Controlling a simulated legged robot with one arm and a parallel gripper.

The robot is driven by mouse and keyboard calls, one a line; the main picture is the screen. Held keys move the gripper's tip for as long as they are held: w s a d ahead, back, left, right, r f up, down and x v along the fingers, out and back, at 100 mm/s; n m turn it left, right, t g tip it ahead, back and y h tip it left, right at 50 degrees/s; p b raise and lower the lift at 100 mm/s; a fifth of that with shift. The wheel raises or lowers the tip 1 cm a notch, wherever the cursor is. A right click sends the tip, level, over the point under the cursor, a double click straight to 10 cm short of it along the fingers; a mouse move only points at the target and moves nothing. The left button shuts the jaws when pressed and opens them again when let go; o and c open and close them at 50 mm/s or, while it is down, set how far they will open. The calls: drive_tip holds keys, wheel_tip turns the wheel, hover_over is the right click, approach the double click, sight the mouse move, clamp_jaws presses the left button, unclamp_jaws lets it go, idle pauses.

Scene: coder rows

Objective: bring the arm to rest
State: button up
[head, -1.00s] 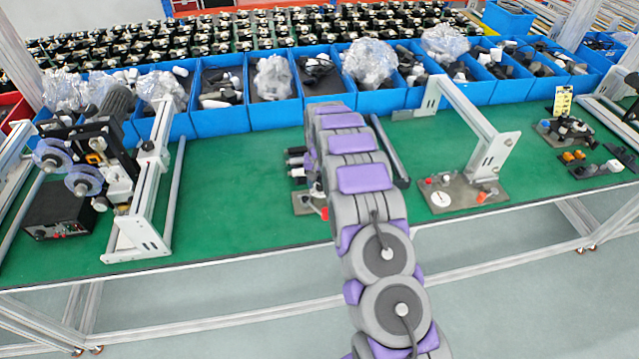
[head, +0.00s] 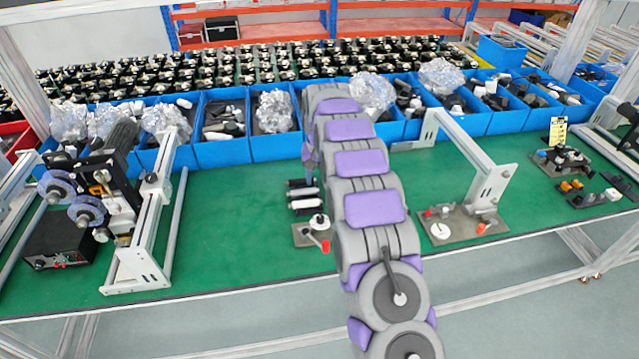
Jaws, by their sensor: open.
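My purple and grey arm (head: 362,165) rises from the bottom of the head view, slightly right of the middle. It stretches up over the green bench, and its far end overlaps the row of blue bins. My gripper cannot be made out; the far end of the arm is hidden behind its own links. No object is seen held. How far the arm is above the bench or the bins cannot be told.
Blue bins (head: 222,150) with parts and plastic bags line the bench's back. A reel machine (head: 110,190) stands left. A small fixture (head: 314,232) sits just left of the arm, a metal frame (head: 480,170) right. Green bench top (head: 235,225) is clear left of the arm.

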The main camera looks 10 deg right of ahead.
idle(0.4)
drive_tip(key=s+r+n+g+b, duration=0.1)
drive_tip(key=s+r, duration=0.5)
drive_tip(key=s, duration=0.6)
drive_tip(key=s+r+n+b, duration=0.1)
drive_tip(key=s+r, duration=0.4)
drive_tip(key=s, duration=0.6)
drive_tip(key=s+f, duration=0.2)
drive_tip(key=s, duration=1.3)
drive_tip(key=s+f+n+b, duration=0.1)
drive_tip(key=s, duration=1.4)
drive_tip(key=shift+a+f+g+b, duration=0.15)
drive_tip(key=shift+f+g+b, duration=0.15)
drive_tip(key=shift+f+g, duration=0.1)
